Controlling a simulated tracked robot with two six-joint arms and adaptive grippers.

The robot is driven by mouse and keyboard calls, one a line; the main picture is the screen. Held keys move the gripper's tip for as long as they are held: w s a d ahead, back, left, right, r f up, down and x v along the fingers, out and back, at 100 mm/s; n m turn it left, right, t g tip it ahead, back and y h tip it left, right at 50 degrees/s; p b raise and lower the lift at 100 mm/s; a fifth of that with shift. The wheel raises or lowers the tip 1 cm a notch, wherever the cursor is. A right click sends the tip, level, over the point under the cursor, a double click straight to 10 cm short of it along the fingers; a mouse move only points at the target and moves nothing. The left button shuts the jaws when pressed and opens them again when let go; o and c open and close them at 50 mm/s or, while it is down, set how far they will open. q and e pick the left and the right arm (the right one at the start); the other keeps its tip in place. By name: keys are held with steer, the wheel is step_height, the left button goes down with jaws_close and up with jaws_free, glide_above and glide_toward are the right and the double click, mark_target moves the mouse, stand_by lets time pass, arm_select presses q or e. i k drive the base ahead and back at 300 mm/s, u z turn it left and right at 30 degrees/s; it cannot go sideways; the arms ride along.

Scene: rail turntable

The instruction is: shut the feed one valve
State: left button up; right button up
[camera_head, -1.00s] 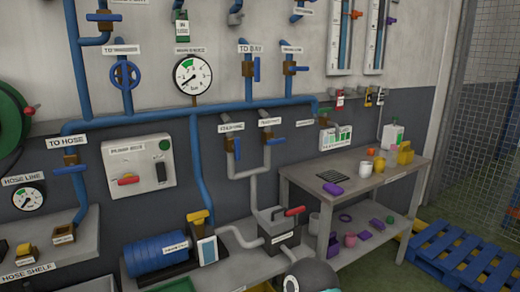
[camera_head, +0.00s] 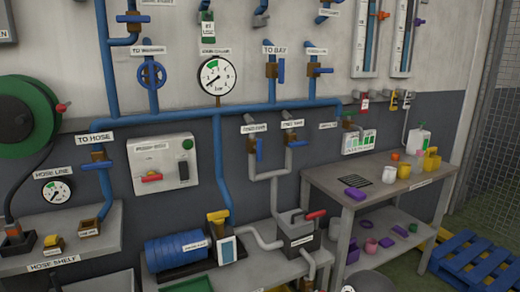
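Two small valves with blue handles sit side by side on grey pipes at the wall's middle. Their labels are too blurred to read for certain, so I cannot tell which is feed one. The left valve (camera_head: 252,147) has its handle (camera_head: 259,150) hanging down along its pipe. The right valve (camera_head: 289,138) has its handle (camera_head: 298,144) sticking out to the right, across its pipe. Both grey pipes run down and join above a grey box (camera_head: 295,228) with a red lever (camera_head: 316,215). Neither of my grippers is in view.
A blue main pipe (camera_head: 180,116) crosses the wall with a pressure gauge (camera_head: 217,77) and other blue-handled valves.

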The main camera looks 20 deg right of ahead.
mark_target(259, 147)
steer(key=u, duration=0.05)
steer(key=i, duration=0.85)
